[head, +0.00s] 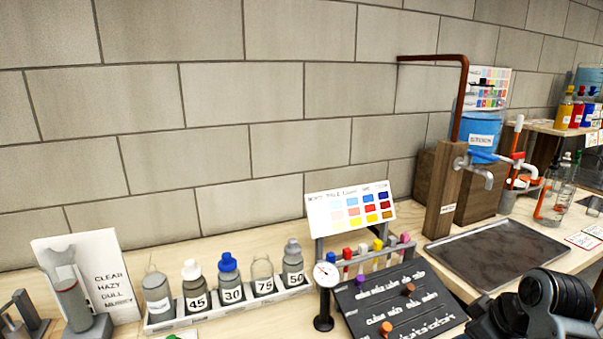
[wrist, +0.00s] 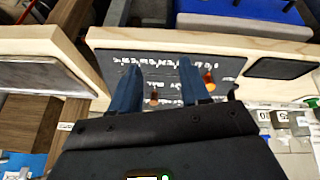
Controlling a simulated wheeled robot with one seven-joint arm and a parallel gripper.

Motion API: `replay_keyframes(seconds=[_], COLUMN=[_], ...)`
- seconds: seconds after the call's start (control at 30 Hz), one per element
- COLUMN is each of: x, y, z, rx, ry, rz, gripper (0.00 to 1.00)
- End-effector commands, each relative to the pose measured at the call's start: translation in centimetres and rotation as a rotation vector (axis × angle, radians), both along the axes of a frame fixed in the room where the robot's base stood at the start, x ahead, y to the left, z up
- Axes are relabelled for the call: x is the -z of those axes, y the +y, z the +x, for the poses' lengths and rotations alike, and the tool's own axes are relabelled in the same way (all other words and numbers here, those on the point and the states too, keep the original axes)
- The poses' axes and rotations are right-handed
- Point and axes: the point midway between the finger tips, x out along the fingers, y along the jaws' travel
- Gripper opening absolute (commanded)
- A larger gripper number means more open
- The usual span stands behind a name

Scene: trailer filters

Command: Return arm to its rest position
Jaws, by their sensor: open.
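My gripper (wrist: 158,70) shows in the wrist view with its two dark blue fingers apart and nothing between them. Beyond the fingers is the dark slate board (wrist: 160,62) with white writing and small orange-brown knobs. In the head view, black links of my arm (head: 545,305) reach in at the lower right corner, right of the same board (head: 400,300). My fingertips cannot be made out in the head view. I cannot tell how far the fingers are from the board.
A white rack (head: 240,305) of numbered bottles stands left of a dial gauge (head: 325,276). A colour chart (head: 350,208) stands behind coloured-cap tubes. A dark tray (head: 495,250), a wooden post (head: 443,190) and a blue container (head: 480,135) are at the right.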

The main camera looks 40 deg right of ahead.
Motion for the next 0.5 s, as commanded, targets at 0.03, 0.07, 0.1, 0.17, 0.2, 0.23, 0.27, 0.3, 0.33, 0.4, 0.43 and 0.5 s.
replay_keyframes(seconds=[0.03, 0.07, 0.1, 0.17, 0.2, 0.23, 0.27, 0.3, 0.33, 0.4, 0.43, 0.5], x=[0.8, 1.2, 1.7, 2.5, 3.1, 3.6, 4.0, 4.6, 4.9, 5.5, 5.7, 5.8], y=[1.1, 1.6, 2.4, 3.7, 4.8, 5.7, 6.6, 7.9, 8.8, 11.0, 11.9, 14.1], z=[0.1, 0.1, 0.2, 0.3, 0.2, 0.2, 0.1, -0.1, -0.3, -0.9, -1.2, -2.0], rx=[0.002, 0.006, 0.010, 0.019, 0.025, 0.029, 0.034, 0.039, 0.043, 0.051, 0.051, 0.053], ry=[-0.007, -0.014, -0.024, -0.043, -0.057, -0.070, -0.085, -0.106, -0.123, -0.165, -0.184, -0.230], rz=[-0.004, -0.008, -0.016, -0.026, -0.034, -0.040, -0.048, -0.058, -0.065, -0.078, -0.084, -0.094], gripper=[0.46, 0.46, 0.46, 0.46, 0.46, 0.46, 0.46, 0.46, 0.46, 0.46, 0.46, 0.46])
